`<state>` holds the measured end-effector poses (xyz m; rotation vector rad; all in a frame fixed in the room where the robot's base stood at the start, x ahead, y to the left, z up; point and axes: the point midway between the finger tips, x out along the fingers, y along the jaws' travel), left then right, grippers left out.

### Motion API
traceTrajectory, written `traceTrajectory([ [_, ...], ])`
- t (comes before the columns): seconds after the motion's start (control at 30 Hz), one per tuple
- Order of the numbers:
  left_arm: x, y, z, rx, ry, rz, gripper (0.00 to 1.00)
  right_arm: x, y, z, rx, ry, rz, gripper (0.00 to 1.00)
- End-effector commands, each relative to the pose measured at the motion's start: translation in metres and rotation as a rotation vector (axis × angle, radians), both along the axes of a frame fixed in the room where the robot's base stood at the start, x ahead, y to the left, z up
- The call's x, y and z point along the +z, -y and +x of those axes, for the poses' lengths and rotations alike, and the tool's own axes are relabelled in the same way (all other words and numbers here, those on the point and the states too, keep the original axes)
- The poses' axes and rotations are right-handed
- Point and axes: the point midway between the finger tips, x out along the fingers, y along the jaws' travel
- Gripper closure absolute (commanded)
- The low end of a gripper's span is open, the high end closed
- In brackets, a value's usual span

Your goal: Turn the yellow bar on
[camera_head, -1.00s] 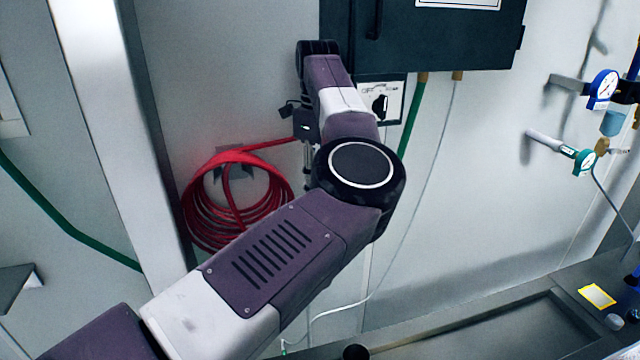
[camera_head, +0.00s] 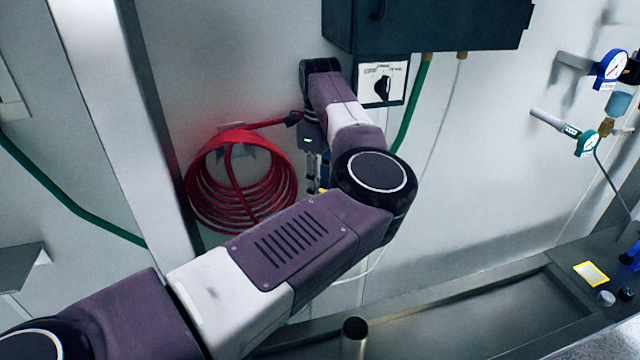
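My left arm crosses the view from the lower left, and its dark wrist ends in front of the wall. The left gripper is mostly hidden behind my own arm and wrist, so its fingertips and opening cannot be made out. A small yellow piece (camera_head: 313,187) shows just left of my elbow joint, below the wrist, beside some blue. It may be part of the yellow bar, but most of it is hidden and I cannot tell whether the gripper touches it. My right gripper is not in view.
A red coiled hose (camera_head: 240,188) hangs on the wall left of my wrist. A dark cabinet (camera_head: 430,25) and a black rotary switch (camera_head: 383,86) are above and right. Gauges (camera_head: 611,66) stick out at far right. A metal trough (camera_head: 470,315) runs below.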

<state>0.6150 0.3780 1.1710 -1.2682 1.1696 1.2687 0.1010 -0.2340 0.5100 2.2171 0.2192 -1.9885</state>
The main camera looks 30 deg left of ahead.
Motion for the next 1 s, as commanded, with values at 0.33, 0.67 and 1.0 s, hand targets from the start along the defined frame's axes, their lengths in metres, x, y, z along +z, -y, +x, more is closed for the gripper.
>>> traceTrajectory([
  [0.33, 0.000, 0.000, 0.000, 0.000, 0.000, 0.000, 0.96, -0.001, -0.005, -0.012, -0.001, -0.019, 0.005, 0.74],
  [0.67, 0.000, 0.000, 0.000, -0.008, 0.000, 0.000, 1.00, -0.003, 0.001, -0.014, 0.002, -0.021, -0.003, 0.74],
  [1.0, -0.003, 0.000, 0.001, -0.154, 0.001, 0.000, 1.00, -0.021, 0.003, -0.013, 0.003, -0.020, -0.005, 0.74],
])
